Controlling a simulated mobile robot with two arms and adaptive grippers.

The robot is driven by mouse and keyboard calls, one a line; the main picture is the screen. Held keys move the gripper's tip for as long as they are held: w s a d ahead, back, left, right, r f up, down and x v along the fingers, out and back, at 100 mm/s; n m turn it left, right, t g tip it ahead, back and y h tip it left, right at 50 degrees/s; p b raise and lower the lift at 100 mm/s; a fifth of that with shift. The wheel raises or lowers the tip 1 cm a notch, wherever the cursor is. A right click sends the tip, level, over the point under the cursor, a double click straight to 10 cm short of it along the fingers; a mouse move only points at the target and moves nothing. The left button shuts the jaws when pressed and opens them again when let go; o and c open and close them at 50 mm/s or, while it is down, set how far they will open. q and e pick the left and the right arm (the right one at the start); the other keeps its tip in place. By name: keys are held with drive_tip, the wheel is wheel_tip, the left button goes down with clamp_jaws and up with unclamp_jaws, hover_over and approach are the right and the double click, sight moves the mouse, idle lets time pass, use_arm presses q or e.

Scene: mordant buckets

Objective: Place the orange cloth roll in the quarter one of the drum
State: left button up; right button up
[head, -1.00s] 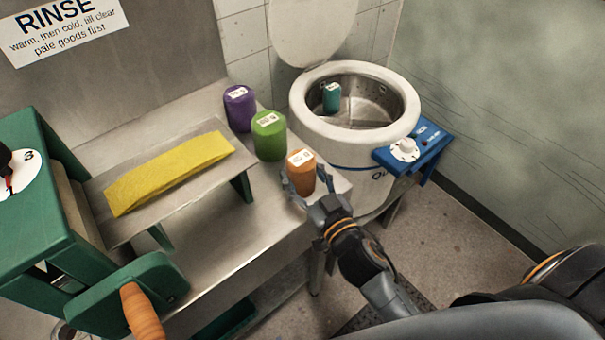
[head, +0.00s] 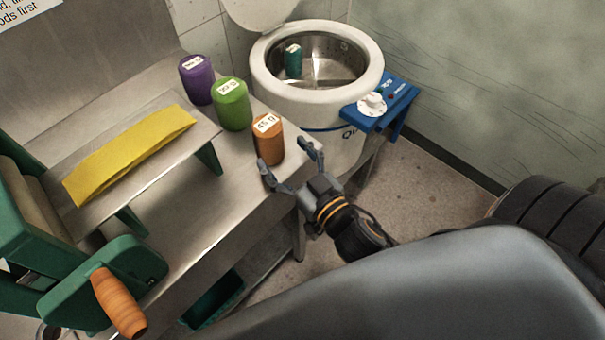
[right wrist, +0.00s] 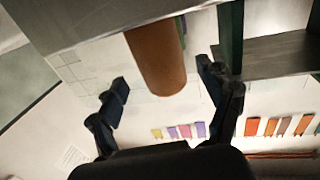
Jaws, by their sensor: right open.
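The orange cloth roll (head: 268,141) stands upright near the bench's front edge, with a white label on top. In the right wrist view the orange roll (right wrist: 157,60) shows ahead of and between the spread fingers. My right gripper (head: 289,166) is open, its fingers just in front of the roll and to its right; I cannot tell whether they touch it. The white round drum (head: 262,75) stands open behind the bench. Dividers show inside it, and a teal roll (head: 293,62) stands in its far left part. The near inside is hidden by the rim. My left gripper is not in view.
A purple roll (head: 196,80) and a green roll (head: 232,104) stand beside the orange one on the metal bench (head: 195,220). A yellow cloth (head: 128,155) lies at the green wringer (head: 95,285). A blue control box (head: 385,104) juts from the drum.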

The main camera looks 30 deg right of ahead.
drive_tip(key=s+d+b, duration=0.1)
drive_tip(key=s, duration=0.5)
drive_tip(key=shift+s, duration=0.35)
wheel_tip(320, 180, down, 18)
drive_tip(key=g, duration=0.3)
drive_tip(key=shift+a+f+g+h, duration=0.15)
drive_tip(key=shift+g+h, duration=0.15)
drive_tip(key=shift+g, duration=0.1)
drive_tip(key=s+d+f+g, duration=0.1)
drive_tip(key=s+f+g, duration=0.2)
drive_tip(key=f, duration=0.7)
drive_tip(key=s+d+f+g+h, duration=0.1)
drive_tip(key=s+f+g, duration=0.2)
drive_tip(key=s+f, duration=0.4)
drive_tip(key=s+d+f+g, duration=0.1)
drive_tip(key=s+f, duration=0.4)
drive_tip(key=f, duration=1)
drive_tip(key=shift+s+d+f+g, duration=0.2)
drive_tip(key=shift+s+g, duration=0.2)
drive_tip(key=shift+g, duration=0.5)
drive_tip(key=shift+o, duration=0.5)
drive_tip(key=s+d+f+g, duration=0.1)
drive_tip(key=s+f+g, duration=0.1)
drive_tip(key=s, duration=0.4)
drive_tip(key=s+d+f+g+h, duration=0.1)
drive_tip(key=s+d+f+g, duration=0.1)
drive_tip(key=s+f, duration=0.2)
drive_tip(key=shift+s+d+f+n, duration=0.15)
drive_tip(key=shift+s+f+n, duration=0.2)
drive_tip(key=shift+s, duration=0.55)
